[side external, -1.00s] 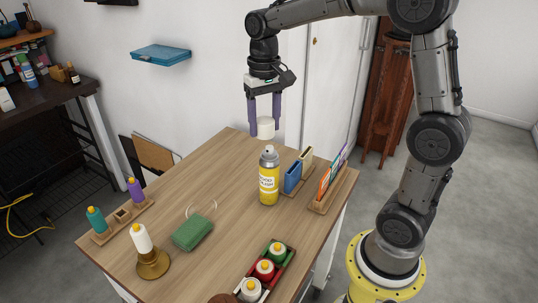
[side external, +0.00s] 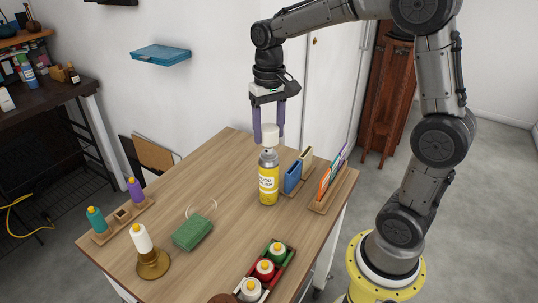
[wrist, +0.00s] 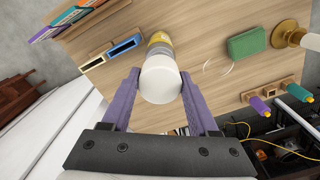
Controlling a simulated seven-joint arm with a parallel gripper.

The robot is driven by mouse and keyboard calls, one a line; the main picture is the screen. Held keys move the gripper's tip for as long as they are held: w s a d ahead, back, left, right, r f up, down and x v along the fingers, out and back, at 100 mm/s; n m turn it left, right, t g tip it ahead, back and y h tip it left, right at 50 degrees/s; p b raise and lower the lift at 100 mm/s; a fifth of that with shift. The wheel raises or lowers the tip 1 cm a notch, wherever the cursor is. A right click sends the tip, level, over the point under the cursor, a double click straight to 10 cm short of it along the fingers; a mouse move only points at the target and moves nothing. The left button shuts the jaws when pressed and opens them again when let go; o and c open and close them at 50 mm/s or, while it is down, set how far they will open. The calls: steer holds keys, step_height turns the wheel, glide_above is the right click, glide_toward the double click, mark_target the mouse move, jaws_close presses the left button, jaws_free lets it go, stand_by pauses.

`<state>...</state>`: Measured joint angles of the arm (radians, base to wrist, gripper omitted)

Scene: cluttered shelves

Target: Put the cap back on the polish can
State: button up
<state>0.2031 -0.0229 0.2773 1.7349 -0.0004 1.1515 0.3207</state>
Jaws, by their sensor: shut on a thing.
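The polish can (side external: 268,182) is a yellow spray can with a grey metal top, upright on the wooden table. My gripper (side external: 269,138) is shut on the white cap (side external: 270,133), with one purple finger on each side.
Close to the can's right stand a blue holder (side external: 292,178) and a rack of coloured cards (side external: 328,184). A green block (side external: 192,233), a white spool on a brass stand (side external: 142,240) and a tray of several spools (side external: 265,270) are nearer the front. The table's back left is clear.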

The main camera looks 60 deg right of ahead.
mark_target(269, 144)
steer(key=shift+f, duration=2.15)
stand_by(1.1)
steer(key=o, duration=1.4)
steer(key=shift+r, duration=0.1)
